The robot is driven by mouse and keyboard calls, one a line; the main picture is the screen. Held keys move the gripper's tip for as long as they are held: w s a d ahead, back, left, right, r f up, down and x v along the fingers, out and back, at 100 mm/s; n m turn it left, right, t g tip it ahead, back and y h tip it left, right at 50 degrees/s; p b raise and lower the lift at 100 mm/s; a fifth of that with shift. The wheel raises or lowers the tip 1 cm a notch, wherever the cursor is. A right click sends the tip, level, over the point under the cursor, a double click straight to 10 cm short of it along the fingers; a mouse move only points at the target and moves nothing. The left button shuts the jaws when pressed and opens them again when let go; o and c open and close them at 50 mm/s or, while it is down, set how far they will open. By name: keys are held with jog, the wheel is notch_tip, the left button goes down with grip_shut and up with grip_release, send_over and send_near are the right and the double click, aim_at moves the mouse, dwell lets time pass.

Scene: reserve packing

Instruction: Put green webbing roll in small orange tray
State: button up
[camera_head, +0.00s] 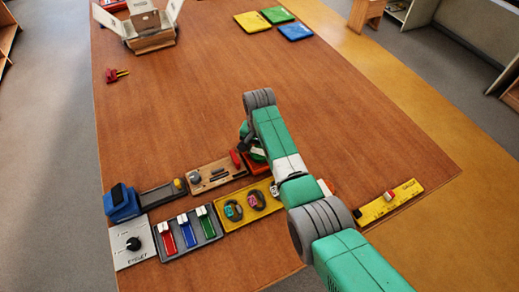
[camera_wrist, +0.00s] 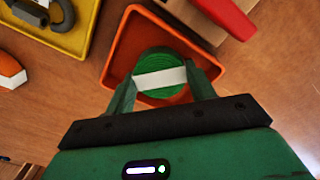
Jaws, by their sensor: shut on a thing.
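The green webbing roll (camera_wrist: 160,62) has a pale band across it and sits between the two fingers of my gripper (camera_wrist: 163,88) in the wrist view. My gripper is shut on it. The small orange tray (camera_wrist: 113,62) shows around and behind the roll, so the roll lies over the tray's inside. I cannot tell whether it touches the tray floor. In the head view my gripper (camera_head: 250,143) is at the tray (camera_head: 257,154), which is mostly hidden by my arm. The roll is hardly visible there.
A yellow tray (camera_head: 220,223) with dark rings stands beside the orange tray. A wooden block (camera_head: 208,181) with a red piece is close on the other side. A white box (camera_head: 145,25) and flat coloured pads (camera_head: 277,15) are at the back. The table's middle is clear.

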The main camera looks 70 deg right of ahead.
aim_at(260, 152)
jog(key=o, duration=1)
notch_tip(260, 152, up, 12)
jog(key=p, duration=0.2)
jog(key=shift+r, duration=0.1)
